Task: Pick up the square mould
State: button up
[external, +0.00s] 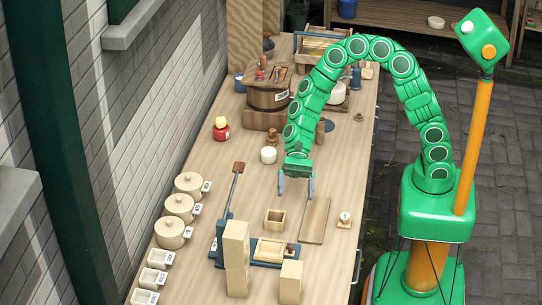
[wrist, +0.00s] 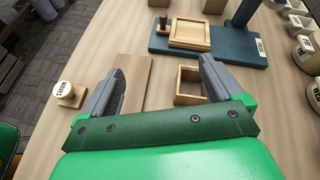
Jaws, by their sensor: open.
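A small open square wooden box (external: 274,221), which looks like the square mould, stands on the bench. In the wrist view the box (wrist: 180,86) is just inside the right finger, which covers part of its right side. My gripper (external: 297,190) is open and empty, pointing down above the bench, on the far side of the box in the external view. In the wrist view its two fingers (wrist: 160,68) are spread wide over the bench. A shallow square wooden tray (external: 268,250) lies on a dark blue base nearby.
A flat wooden board (external: 314,221) lies beside the box. A small round-topped weight (external: 344,219) stands near the bench edge. Tall wooden blocks (external: 236,256) and a lever (external: 231,200) rise around the blue base. Lidded pots (external: 179,207) line the wall side.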

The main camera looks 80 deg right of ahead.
aim_at(274, 223)
jog(key=w+f+m, duration=0.2)
jog(key=w+f+m+t, duration=0.1)
jog(key=w+f+m, duration=0.1)
jog(key=w+f, duration=0.1)
jog(key=shift+f+t+y, duration=0.25)
jog(key=shift+t+y, duration=0.05)
jog(key=shift+w+x, duration=0.15)
jog(key=shift+x, duration=1.8)
jog(key=shift+w+x, duration=0.15)
jog(key=shift+x, duration=1.85)
jog(key=shift+r, duration=0.1)
jog(key=c, duration=1)
jog(key=shift+c, duration=0.2)
